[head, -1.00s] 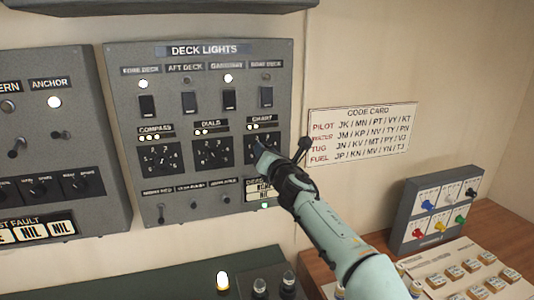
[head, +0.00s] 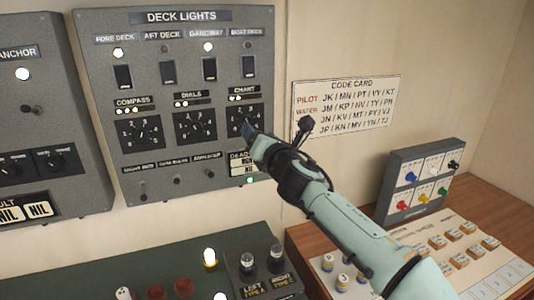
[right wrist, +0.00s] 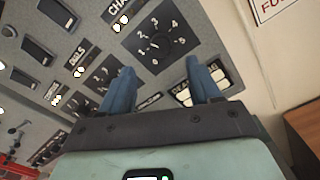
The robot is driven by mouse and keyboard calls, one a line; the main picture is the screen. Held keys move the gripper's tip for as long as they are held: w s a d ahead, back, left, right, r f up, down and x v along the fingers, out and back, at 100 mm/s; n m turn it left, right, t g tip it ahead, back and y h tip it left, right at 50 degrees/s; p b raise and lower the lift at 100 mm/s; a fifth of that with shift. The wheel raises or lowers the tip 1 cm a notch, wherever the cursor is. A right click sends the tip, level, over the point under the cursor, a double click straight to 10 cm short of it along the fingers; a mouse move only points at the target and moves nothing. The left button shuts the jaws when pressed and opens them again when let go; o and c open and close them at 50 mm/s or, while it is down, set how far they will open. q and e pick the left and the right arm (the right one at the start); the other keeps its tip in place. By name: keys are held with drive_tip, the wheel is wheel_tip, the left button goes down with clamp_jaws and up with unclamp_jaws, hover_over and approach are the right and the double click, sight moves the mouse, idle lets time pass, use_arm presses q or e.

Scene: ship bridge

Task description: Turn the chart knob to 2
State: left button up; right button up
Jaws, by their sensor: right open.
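The chart knob (head: 241,117) is a black rotary knob on a square dial, at the right of the row of three dials on the deck lights panel (head: 205,195). It also shows in the right wrist view (right wrist: 157,46), beyond my fingertips, with numbers around it. I cannot tell surely which number it points to. My right gripper (head: 248,132) covers the dial's lower right part in the head view. In the right wrist view its two blue fingers (right wrist: 163,75) are apart with nothing between them, just short of the knob. My left gripper is out of view.
The compass dial (head: 139,132) and the dials knob (head: 194,126) sit to the left. Small toggles line the panel's lower edge. A code card (head: 346,107) hangs at right. A grey box of coloured knobs (head: 420,180) stands on the wooden desk.

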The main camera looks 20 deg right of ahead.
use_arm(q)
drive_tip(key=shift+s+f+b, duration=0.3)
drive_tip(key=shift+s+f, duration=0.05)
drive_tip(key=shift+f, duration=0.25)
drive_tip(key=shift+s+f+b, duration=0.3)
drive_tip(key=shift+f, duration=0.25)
use_arm(e)
drive_tip(key=s, duration=0.5)
drive_tip(key=shift+s+d, duration=0.1)
